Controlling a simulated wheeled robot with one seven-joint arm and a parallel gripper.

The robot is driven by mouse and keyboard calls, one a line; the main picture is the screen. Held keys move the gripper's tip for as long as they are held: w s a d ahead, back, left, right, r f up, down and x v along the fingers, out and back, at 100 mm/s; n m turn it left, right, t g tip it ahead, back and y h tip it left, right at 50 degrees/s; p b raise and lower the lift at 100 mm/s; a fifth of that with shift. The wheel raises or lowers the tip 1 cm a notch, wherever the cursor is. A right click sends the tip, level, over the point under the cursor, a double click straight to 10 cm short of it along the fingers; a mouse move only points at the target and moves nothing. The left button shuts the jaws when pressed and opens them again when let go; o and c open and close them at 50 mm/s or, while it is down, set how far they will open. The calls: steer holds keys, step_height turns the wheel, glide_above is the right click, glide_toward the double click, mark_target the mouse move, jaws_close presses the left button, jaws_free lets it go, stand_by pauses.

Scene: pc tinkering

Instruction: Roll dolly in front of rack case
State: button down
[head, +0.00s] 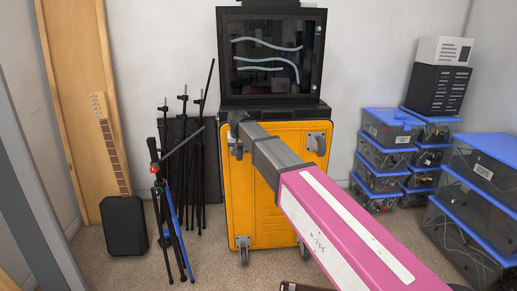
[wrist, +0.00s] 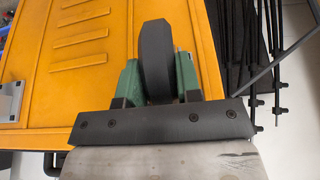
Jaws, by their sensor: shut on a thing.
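The orange dolly (head: 265,205) stands on edge, its wheeled face toward me, with caster wheels near its corners. My gripper (head: 236,128) is at its upper left caster. In the wrist view, my gripper's green fingers (wrist: 158,78) are shut on a dark caster wheel (wrist: 154,45), one finger on each side. The dolly's ribbed orange face (wrist: 90,60) fills the left of that view. A black case with a dark glass front (head: 265,62), probably the rack case, rises behind the dolly's top edge. Its lower part is hidden by the dolly.
Black stands (head: 170,210) and a guitar-like instrument (head: 112,165) stand to the left. Clear bins with blue lids (head: 385,160) are stacked at the right, with larger ones (head: 480,190) nearer. Carpet (head: 215,262) is bare near the dolly's lower left.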

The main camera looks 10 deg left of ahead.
steer(key=a, duration=0.1)
steer(key=s+a, duration=0.1)
steer(key=a, duration=0.3)
steer(key=shift+s+a, duration=0.2)
steer(key=shift+s, duration=0.2)
steer(key=c, duration=0.8)
jaws_free()
steer(key=v, duration=1)
steer(key=shift+s+r, duration=0.15)
steer(key=shift+r, duration=0.2)
